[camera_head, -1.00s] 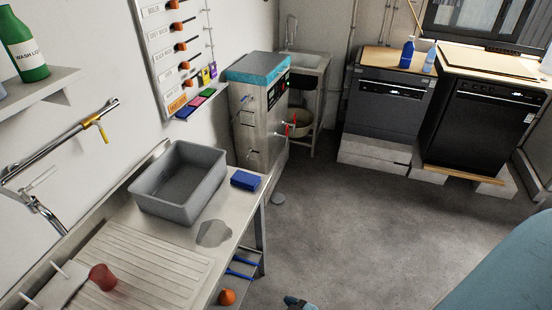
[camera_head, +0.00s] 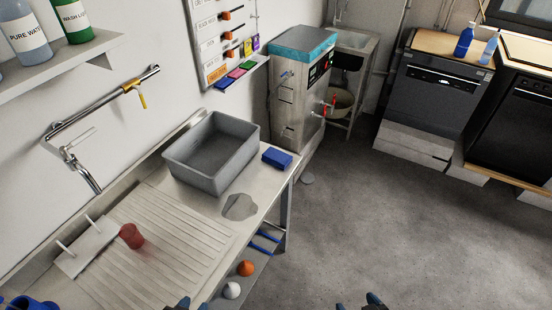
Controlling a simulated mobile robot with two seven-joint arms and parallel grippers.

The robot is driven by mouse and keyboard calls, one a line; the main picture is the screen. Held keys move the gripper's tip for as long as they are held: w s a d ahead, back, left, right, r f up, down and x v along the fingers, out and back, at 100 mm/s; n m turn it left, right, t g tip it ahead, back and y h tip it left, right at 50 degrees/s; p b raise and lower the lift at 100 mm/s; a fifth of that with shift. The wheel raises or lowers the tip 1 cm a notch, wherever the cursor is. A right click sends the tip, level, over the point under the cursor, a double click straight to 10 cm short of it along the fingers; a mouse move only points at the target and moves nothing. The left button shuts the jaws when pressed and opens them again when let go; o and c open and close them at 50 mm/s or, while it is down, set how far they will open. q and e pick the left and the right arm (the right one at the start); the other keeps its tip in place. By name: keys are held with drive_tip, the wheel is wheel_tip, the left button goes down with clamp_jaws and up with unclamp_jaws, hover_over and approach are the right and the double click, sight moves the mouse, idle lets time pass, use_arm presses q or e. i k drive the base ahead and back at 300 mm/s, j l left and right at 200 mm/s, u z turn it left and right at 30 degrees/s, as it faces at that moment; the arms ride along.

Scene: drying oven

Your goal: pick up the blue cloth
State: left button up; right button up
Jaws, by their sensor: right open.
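A small blue folded block (camera_head: 277,158), which looks like the blue cloth, lies on the steel counter (camera_head: 262,187) at its right end. It is just right of the grey basin (camera_head: 212,155), and nothing holds it. My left gripper (camera_head: 193,305) shows only its tips at the bottom edge, over the front of the counter. Whether it is open or shut is unclear. My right gripper (camera_head: 358,304) is at the bottom edge over the floor. Its tips are apart and it is open, with nothing seen between them. Both are well short of the blue block.
A red cup (camera_head: 131,235) stands on the ribbed drainer at left. A teal-topped machine (camera_head: 300,90) stands behind the counter. An orange ball (camera_head: 246,268) and a white ball (camera_head: 231,290) sit on the lower shelf. The floor (camera_head: 400,225) at right is clear.

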sight(279, 160)
drive_tip(key=i+l, duration=0.25)
drive_tip(key=l, duration=0.2)
drive_tip(key=i+l, duration=0.25)
drive_tip(key=l, duration=0.15)
drive_tip(key=i+l, duration=0.25)
drive_tip(key=l, duration=0.2)
